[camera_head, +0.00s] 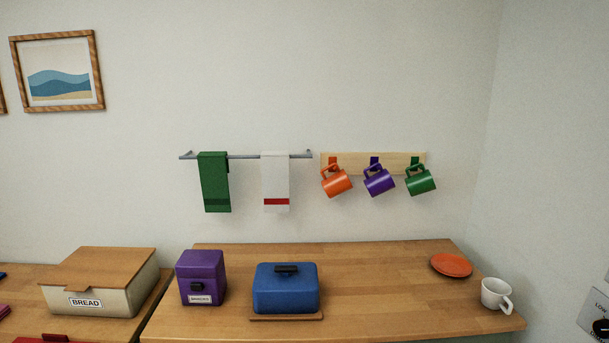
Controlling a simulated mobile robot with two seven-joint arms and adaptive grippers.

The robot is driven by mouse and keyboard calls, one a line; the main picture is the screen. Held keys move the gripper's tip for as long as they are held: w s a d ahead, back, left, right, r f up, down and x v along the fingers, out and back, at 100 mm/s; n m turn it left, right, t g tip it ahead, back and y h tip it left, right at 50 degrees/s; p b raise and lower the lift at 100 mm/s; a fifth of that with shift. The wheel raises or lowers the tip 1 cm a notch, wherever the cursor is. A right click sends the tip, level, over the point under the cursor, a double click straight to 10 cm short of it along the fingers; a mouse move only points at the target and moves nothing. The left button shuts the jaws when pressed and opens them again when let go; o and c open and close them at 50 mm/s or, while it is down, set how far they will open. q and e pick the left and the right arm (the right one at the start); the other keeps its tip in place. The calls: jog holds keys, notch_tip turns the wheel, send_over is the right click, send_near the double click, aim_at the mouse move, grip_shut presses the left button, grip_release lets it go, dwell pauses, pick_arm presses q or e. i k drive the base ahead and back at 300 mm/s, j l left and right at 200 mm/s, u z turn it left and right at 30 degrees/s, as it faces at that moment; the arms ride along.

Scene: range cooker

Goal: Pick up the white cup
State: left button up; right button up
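The white cup (494,294) stands upright on the right end of the wooden counter, close to its right edge. Its handle points to the lower right. Nothing touches it from above. Neither my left gripper nor my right gripper shows in the head view.
An orange-red plate (451,265) lies just behind and left of the cup. A blue lidded dish (286,290), a purple box (201,279) and a bread bin (103,285) stand further left. Orange (337,183), purple (379,182) and green (420,181) mugs hang on the wall. The counter (390,290) is clear mid-right.

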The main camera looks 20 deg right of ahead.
aim_at(497, 298)
jog(key=z, duration=1.9)
